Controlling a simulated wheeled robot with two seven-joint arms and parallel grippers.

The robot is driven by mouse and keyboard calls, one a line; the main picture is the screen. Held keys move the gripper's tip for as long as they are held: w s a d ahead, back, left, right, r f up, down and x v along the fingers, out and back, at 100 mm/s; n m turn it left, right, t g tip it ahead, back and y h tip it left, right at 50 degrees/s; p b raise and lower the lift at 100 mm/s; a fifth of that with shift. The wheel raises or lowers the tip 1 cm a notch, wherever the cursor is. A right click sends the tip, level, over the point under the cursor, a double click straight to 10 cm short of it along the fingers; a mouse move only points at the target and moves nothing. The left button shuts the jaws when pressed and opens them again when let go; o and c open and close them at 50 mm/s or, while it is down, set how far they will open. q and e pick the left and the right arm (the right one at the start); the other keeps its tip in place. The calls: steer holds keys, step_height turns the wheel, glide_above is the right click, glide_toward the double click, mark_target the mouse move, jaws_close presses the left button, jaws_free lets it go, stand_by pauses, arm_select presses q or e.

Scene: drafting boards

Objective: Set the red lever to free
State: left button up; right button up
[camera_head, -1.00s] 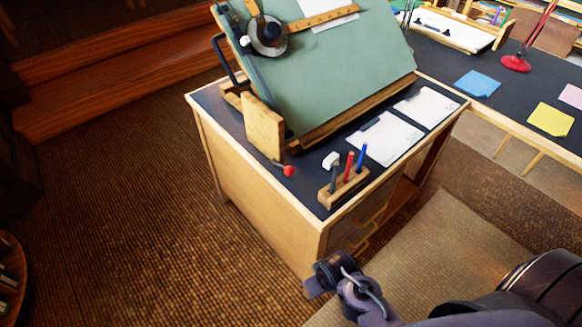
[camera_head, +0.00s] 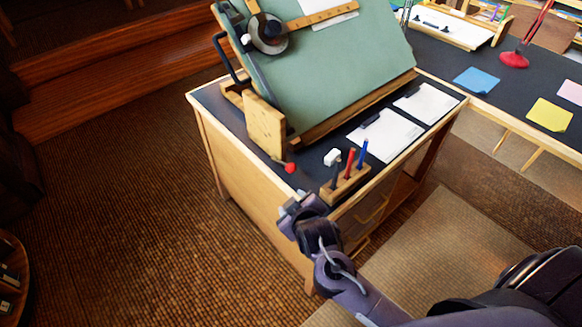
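The red-knobbed lever (camera_head: 290,168) is small and sticks out low beside the upright wooden block (camera_head: 264,126) at the near left corner of the tilted green drafting board (camera_head: 340,70). Its shaft is short and points toward the front right. Any markings for its settings are too small to read. My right gripper (camera_head: 292,202) is at the desk's front edge, just below the red knob in the picture and apart from it. Its fingers are too small and dark to tell whether they are open. My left gripper is not in view.
A wooden pen holder (camera_head: 345,186) with dark, red and blue pens stands right of the lever, with a white block (camera_head: 332,157) behind it. Papers (camera_head: 385,135) lie along the desk. Open floor lies left.

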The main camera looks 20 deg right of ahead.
mark_target(292, 171)
steer(key=w+d+n+t, duration=0.1)
steer(key=w+n+t+h, duration=0.1)
steer(key=w, duration=0.1)
steer(key=w+d+t+h, duration=0.1)
steer(key=w, duration=0.1)
steer(key=shift+w+d+r+n+t, duration=0.25)
steer(key=shift+d+r+n+t, duration=0.1)
steer(key=shift+r+n+t, duration=0.05)
steer(key=x, duration=0.7)
steer(key=shift+w, duration=0.1)
